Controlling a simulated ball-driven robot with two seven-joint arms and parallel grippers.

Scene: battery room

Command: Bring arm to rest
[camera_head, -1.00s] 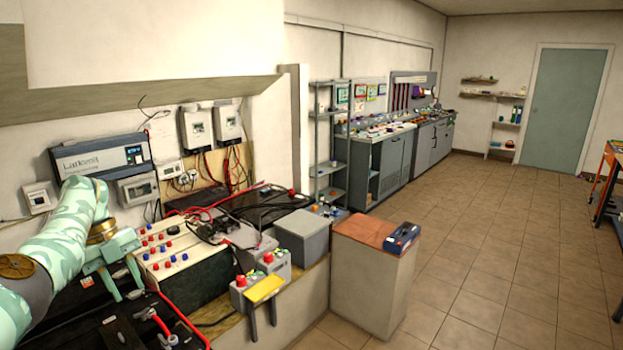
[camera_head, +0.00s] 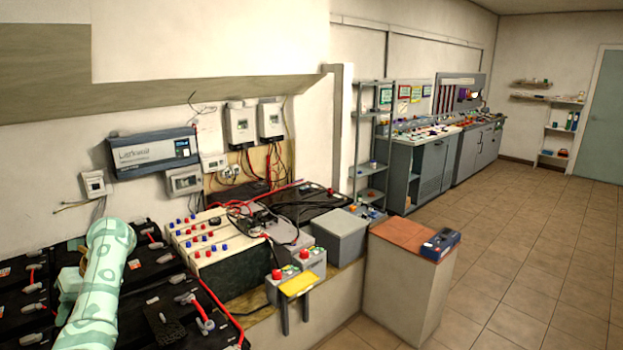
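My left arm (camera_head: 100,285) shows at the lower left as a mint-green patterned link, in front of the black batteries. A smaller pale-green part of it shows just to its left. My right arm and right gripper are not in view.
Black batteries (camera_head: 165,318) with red cables fill the lower left. A cream-topped battery (camera_head: 205,262), small grey batteries (camera_head: 312,262) and a grey box (camera_head: 340,238) stand along the bench. A pedestal (camera_head: 405,290) bears a blue-black device (camera_head: 440,244). The tiled floor at right is clear.

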